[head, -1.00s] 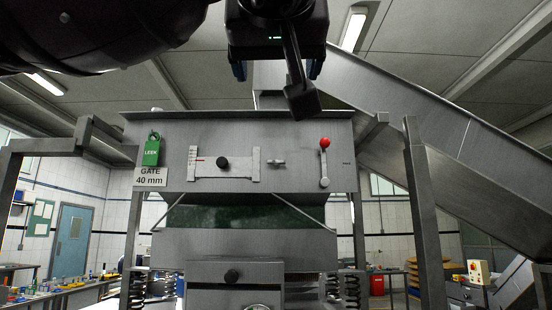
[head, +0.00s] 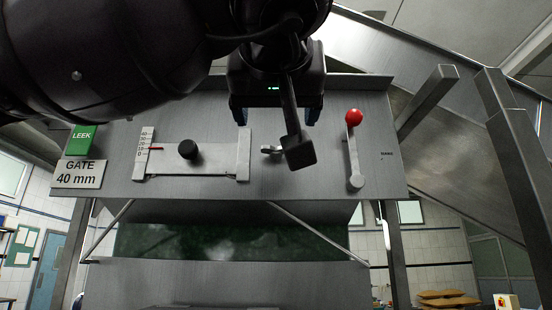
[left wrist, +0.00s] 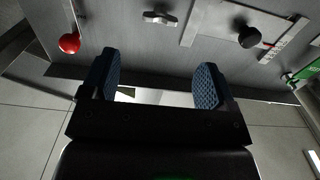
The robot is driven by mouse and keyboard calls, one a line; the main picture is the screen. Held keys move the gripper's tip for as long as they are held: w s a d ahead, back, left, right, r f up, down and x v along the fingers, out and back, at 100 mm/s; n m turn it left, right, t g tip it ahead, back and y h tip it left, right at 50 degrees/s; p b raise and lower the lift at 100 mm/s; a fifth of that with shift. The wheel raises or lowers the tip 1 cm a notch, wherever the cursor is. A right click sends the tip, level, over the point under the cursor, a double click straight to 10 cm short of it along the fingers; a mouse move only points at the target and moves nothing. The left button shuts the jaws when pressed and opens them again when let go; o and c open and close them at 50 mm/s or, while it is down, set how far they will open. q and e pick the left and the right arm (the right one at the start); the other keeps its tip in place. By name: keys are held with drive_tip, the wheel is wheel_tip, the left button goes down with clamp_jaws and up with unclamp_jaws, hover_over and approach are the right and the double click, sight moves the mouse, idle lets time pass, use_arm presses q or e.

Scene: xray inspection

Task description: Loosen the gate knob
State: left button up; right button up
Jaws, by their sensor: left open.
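A silver wing-shaped knob (head: 272,149) sits on the front of the grey metal panel (head: 220,110); it also shows in the left wrist view (left wrist: 160,18). To its left, a round black knob (head: 188,149) sits on a slide plate with a numbered scale; it also shows in the left wrist view (left wrist: 250,37). I cannot tell from the frames which one is the gate knob. My left gripper (head: 277,115) is open and empty, just above the wing knob in the head view. Its blue finger pads (left wrist: 157,82) are apart, and neither knob is between them. My right gripper is not in view.
A lever with a red ball (head: 353,117) stands right of the wing knob. A green LEEK tag (head: 81,140) and a "GATE 40 mm" sign (head: 79,174) are at the panel's left. A sloping metal chute (head: 430,80) and a frame post (head: 520,170) are at the right.

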sight(276, 151)
use_arm(q)
drive_tip(key=w, duration=0.8)
drive_tip(key=shift+w+p, duration=0.35)
drive_tip(key=shift+p, duration=0.05)
drive_tip(key=shift+w, duration=0.9)
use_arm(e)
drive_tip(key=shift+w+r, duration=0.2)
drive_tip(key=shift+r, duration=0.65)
use_arm(q)
drive_tip(key=shift+c, duration=0.8)
drive_tip(key=c, duration=0.8)
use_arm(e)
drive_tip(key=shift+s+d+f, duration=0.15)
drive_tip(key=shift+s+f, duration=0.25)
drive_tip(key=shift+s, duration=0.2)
